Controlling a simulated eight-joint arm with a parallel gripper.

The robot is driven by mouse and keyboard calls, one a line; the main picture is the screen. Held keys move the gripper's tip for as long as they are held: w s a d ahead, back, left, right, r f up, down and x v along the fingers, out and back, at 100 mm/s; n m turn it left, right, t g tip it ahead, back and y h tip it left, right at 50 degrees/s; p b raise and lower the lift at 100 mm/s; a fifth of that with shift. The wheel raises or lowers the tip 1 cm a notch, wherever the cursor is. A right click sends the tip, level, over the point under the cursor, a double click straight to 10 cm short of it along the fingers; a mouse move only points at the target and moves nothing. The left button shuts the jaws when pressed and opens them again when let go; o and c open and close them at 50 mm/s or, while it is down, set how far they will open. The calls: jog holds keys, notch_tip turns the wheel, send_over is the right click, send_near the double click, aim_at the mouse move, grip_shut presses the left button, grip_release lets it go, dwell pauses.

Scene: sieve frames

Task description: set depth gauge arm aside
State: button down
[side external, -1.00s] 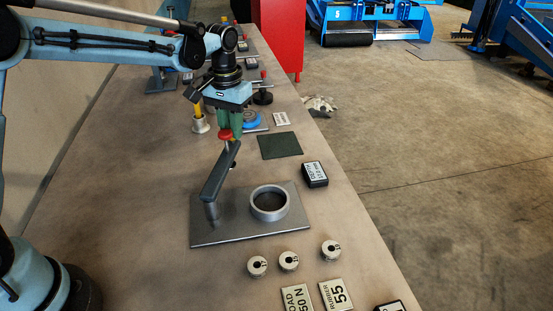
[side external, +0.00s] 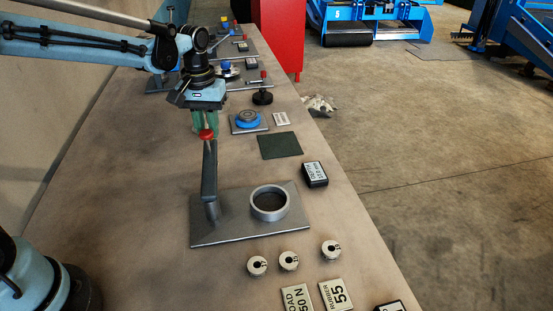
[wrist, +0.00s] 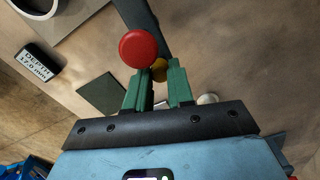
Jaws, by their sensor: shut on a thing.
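The depth gauge arm (side external: 210,172) is a dark grey bar on a post at the left of a grey base plate (side external: 240,233). It points away from the post toward the far end of the bench, clear of the grey ring (side external: 269,204) on the same plate. My gripper (side external: 206,129) is at the arm's free end, its green fingers shut at the red knob (side external: 206,134). In the wrist view, the red knob (wrist: 138,50) and a brass part (wrist: 159,70) show by the fingertips (wrist: 160,76); the exact grip point is partly hidden.
A dark green mat (side external: 280,145) and a black labelled block (side external: 315,174) lie to the right. Several small round weights (side external: 289,261) and label plates (side external: 335,294) lie in front. A blue round piece (side external: 248,119) stands beyond. Bench left of the plate is clear.

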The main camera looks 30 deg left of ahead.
jog(key=c, duration=1)
grip_release()
notch_tip(320, 180, up, 12)
jog(key=shift+r, duration=0.1)
jog(key=s+d+f+m+t, duration=0.1)
jog(key=s+f+t, duration=0.1)
jog(key=s, duration=0.3)
jog(key=s+d+f+m+t, duration=0.1)
jog(key=s+f+m+t, duration=0.1)
jog(key=s+f, duration=0.1)
jog(key=s+d+f+m+t, duration=0.1)
jog(key=s+f+m+t, duration=0.1)
jog(key=s, duration=0.4)
jog(key=shift+s+f+t, duration=0.35)
jog(key=shift+f+t, duration=0.25)
